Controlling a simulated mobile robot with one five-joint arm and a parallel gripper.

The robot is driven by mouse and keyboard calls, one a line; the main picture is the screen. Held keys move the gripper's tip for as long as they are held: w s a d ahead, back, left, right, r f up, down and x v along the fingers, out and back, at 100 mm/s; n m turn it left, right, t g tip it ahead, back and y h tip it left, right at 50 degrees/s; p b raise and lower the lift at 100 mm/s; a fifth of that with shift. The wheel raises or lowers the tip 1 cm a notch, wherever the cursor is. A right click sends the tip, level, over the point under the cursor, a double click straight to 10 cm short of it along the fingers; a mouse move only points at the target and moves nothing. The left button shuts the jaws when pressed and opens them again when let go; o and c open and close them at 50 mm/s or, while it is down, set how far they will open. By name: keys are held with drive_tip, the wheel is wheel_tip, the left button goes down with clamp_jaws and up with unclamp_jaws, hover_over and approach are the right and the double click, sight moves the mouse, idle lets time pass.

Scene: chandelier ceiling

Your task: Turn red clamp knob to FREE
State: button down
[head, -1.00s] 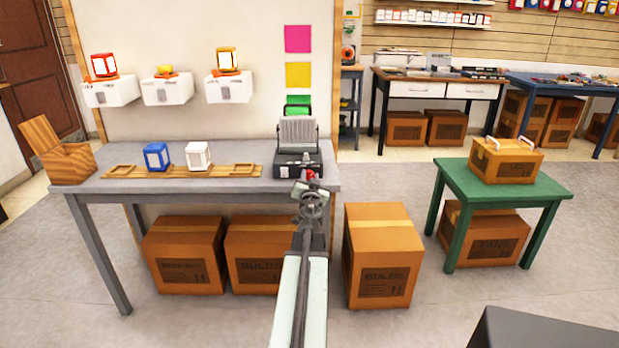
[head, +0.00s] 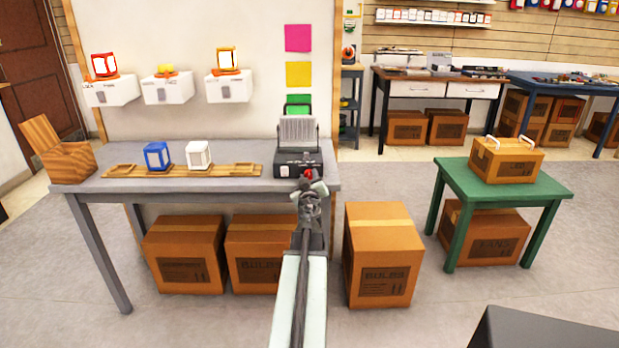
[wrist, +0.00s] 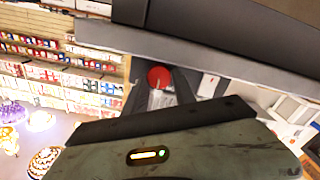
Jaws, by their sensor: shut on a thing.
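The red clamp knob (head: 308,174) is on the front of a black clamp device (head: 284,165) near the right end of the grey workbench. The device carries a pale ribbed upright piece (head: 298,129). My gripper (head: 309,186) is at the device's front, shut on the knob. In the wrist view the round red knob face (wrist: 160,77) shows between my dark jaws (wrist: 155,90). The jaws hide part of the knob in the head view. Any FREE marking is too small to read.
A wooden rail (head: 120,171) on the bench holds a blue block (head: 157,156) and a white block (head: 198,155). A wooden box (head: 68,163) stands at the left end. Cardboard boxes (head: 383,262) sit below and beside the bench. A green table (head: 554,188) stands right.

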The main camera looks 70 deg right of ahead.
drive_tip(key=shift+w+a+n, duration=0.2)
drive_tip(key=shift+w+n, duration=0.15)
drive_tip(key=shift+n, duration=0.75)
drive_tip(key=c, duration=1)
unclamp_jaws()
drive_tip(key=shift+a+r, duration=0.1)
drive_tip(key=shift+s, duration=0.1)
